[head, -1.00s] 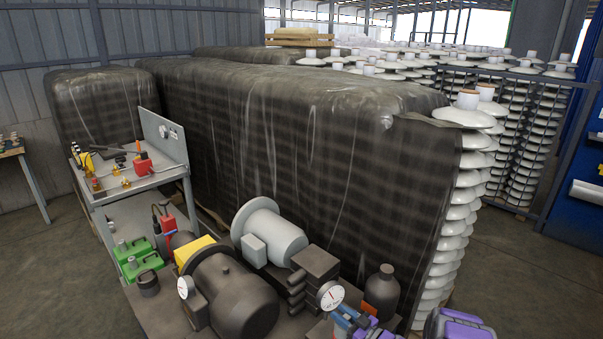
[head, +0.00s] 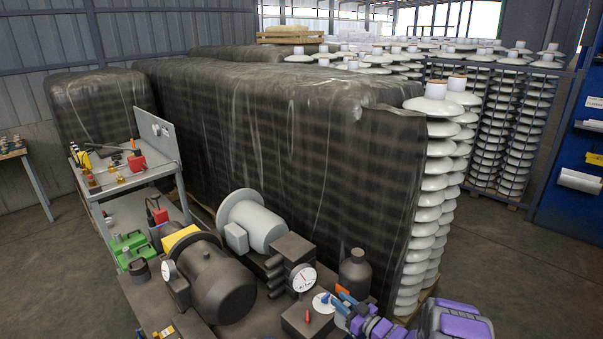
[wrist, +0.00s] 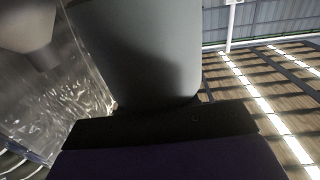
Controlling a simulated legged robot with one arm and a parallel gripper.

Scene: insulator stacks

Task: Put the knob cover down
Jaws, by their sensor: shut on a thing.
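My gripper (head: 345,306), in blue and purple, reaches in from the lower right of the head view. It is shut on the knob cover, which is too small and covered to make out there. In the wrist view, a large grey rounded shape (wrist: 145,50) fills the upper middle, above the dark and purple edge of my gripper. I cannot tell whether this shape is the knob cover or a jaw.
A dark motor (head: 222,290), a pressure gauge (head: 303,279) and a dark bottle (head: 355,273) crowd the bench. Wrapped insulator stacks (head: 290,140) stand close behind. A grey cart (head: 125,170) with small items is at left. Open floor lies at right.

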